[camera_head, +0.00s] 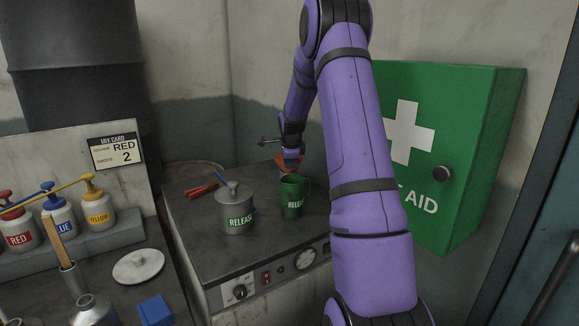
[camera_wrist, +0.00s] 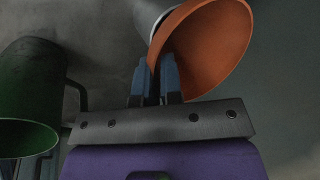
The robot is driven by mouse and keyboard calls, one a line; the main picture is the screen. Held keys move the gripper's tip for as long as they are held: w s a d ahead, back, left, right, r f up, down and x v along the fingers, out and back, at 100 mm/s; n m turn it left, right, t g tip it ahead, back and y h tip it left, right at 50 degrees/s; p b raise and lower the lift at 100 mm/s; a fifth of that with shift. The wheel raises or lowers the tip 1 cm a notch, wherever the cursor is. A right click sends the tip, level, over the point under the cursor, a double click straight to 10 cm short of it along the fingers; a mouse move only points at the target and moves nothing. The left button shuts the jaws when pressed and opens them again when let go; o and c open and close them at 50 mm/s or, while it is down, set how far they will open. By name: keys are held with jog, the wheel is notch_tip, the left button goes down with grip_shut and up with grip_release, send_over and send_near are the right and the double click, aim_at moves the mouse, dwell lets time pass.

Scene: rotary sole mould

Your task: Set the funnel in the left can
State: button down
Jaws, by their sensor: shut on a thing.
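My gripper (camera_head: 290,157) is shut on the orange funnel (camera_head: 304,160), just behind and above the green can in the head view. In the wrist view, the blue fingers (camera_wrist: 155,75) meet the rim of the funnel (camera_wrist: 215,45), whose wide mouth faces the lower right. A pale grey part at the funnel's narrow end may be its spout. The green can (camera_wrist: 32,85) shows at the left of the wrist view, with a handle.
The cans stand on a dark cabinet top (camera_head: 270,245) with red-handled pliers (camera_head: 201,190) behind. A green first-aid box (camera_head: 440,140) is close on the right. Pump bottles (camera_head: 97,208) and a round white lid (camera_head: 138,265) are at left.

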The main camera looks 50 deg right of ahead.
notch_tip(320, 180, up, 16)
jog(key=shift+r, duration=0.25)
dwell(0.7)
dwell(1.8)
